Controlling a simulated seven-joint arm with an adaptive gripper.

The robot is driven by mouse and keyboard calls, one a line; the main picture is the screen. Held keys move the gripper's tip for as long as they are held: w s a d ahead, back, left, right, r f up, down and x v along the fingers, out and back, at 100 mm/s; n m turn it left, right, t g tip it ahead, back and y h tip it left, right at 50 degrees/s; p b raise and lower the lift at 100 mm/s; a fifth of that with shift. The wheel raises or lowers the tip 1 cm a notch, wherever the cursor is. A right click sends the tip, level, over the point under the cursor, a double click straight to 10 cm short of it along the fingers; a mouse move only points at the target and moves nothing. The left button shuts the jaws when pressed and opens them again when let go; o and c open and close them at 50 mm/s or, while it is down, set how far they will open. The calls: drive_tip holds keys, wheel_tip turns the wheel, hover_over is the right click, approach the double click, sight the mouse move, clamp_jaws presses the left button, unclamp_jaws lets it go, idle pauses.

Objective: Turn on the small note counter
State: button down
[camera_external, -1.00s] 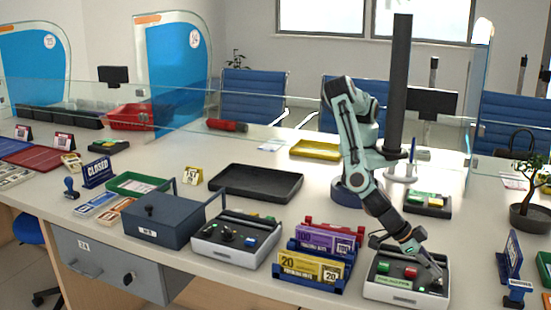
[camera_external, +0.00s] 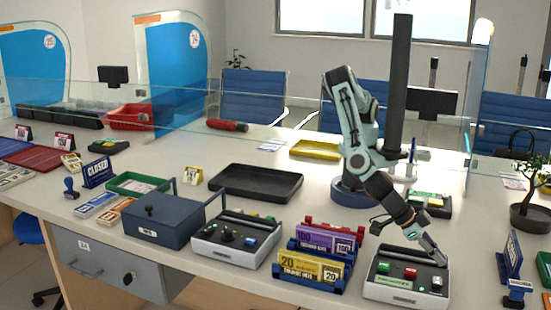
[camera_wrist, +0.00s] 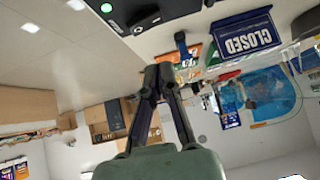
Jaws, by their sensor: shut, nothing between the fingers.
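A light-grey control box (camera_external: 407,293) with a black top stands at the counter's front right. It carries a green button (camera_external: 384,267), a red button (camera_external: 411,272) and a small switch (camera_external: 437,282) at its right end. I cannot read its label, so I cannot tell whether it is the small note counter. My gripper (camera_external: 442,261) is shut and empty, pointing down over the box's right rear, just above and behind the switch. In the wrist view my shut fingers (camera_wrist: 158,73) point up the picture, below a dark panel with a green light (camera_wrist: 106,8) and a black control (camera_wrist: 142,19).
A similar box (camera_external: 236,240) with a black knob and blue button stands left, beside a blue-grey cash box (camera_external: 165,220). Blue note racks (camera_external: 308,282) stand close left of the right box. A blue sign (camera_external: 510,257) and stamp (camera_external: 519,292) are on its right.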

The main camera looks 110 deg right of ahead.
drive_tip(key=s+d+v, duration=0.1)
drive_tip(key=v, duration=0.9)
drive_tip(key=shift+d, duration=0.1)
drive_tip(key=w+d+r+m+t+y, duration=0.1)
drive_tip(key=w+d+r+t, duration=0.25)
drive_tip(key=w+r, duration=0.35)
drive_tip(key=w+d+r+m+t+h, duration=0.1)
drive_tip(key=w+d+r+m+t, duration=0.15)
drive_tip(key=d, duration=0.55)
drive_tip(key=w+d+r+m+t+h, duration=0.1)
drive_tip(key=w+d+r+m+t, duration=0.2)
drive_tip(key=d, duration=0.6)
drive_tip(key=s+d+m+h, duration=0.2)
drive_tip(key=s+d+m, duration=0.25)
drive_tip(key=d, duration=0.35)
drive_tip(key=s+d+m+h, duration=0.1)
drive_tip(key=s+d+m, duration=0.2)
drive_tip(key=d+m, duration=0.3)
drive_tip(key=s+d+f+m+g, duration=0.1)
drive_tip(key=s+d+f+m, duration=0.1)
drive_tip(key=s+d+m, duration=0.1)
drive_tip(key=s+d+f+m+g+h, duration=0.1)
drive_tip(key=s+d+f+m, duration=0.1)
drive_tip(key=s+m, duration=0.3)
drive_tip(key=shift+s+d+f, duration=0.4)
drive_tip(key=shift+s+d, duration=0.2)
drive_tip(key=shift+d, duration=0.05)
